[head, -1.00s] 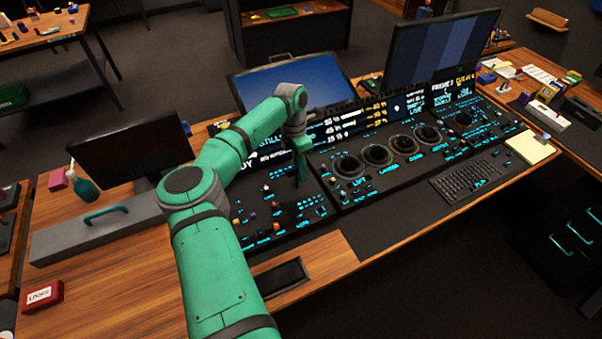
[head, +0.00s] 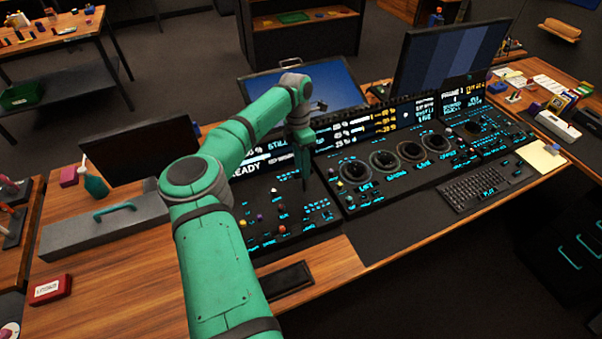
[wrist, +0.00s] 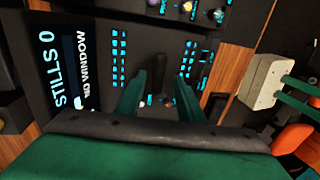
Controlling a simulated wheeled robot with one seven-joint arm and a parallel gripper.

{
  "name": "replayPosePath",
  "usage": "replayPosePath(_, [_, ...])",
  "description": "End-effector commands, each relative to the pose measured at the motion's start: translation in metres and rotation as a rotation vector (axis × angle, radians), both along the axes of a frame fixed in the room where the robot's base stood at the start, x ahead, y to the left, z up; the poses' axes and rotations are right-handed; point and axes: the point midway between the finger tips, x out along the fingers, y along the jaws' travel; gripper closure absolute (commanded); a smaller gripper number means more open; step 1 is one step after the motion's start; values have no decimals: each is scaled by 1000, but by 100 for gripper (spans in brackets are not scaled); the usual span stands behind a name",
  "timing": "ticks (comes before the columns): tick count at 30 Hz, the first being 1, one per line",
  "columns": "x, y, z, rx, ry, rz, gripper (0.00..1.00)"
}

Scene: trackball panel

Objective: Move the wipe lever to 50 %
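My gripper (head: 306,180) points down over the left section of the black control panel (head: 262,205). In the wrist view the two green fingers of my gripper (wrist: 158,92) stand apart. A dark lever-like handle (wrist: 160,74) shows in the gap between them, with visible space on both sides. I take it for the wipe lever, but no label on it can be read. In the head view the lever is hidden behind or merged with the dark fingers. I cannot tell its percentage setting.
Coloured knobs (head: 272,221) and lit buttons surround the gripper. A raised strip of displays (head: 375,125) runs along the panel's back, with monitors behind. Trackballs (head: 411,152) lie to the right. A grey case (head: 105,233) and red box (head: 50,289) sit on the desk to the left.

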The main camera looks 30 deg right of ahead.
Motion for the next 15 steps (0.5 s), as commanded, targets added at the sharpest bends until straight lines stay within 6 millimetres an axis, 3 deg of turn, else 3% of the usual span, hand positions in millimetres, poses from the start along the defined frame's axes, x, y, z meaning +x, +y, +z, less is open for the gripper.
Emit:
replayPosePath(6, [9, -3, 40, 1, -3, -2, 65])
replayPosePath(15, [16, -2, 65, 3, -2, 1, 65])
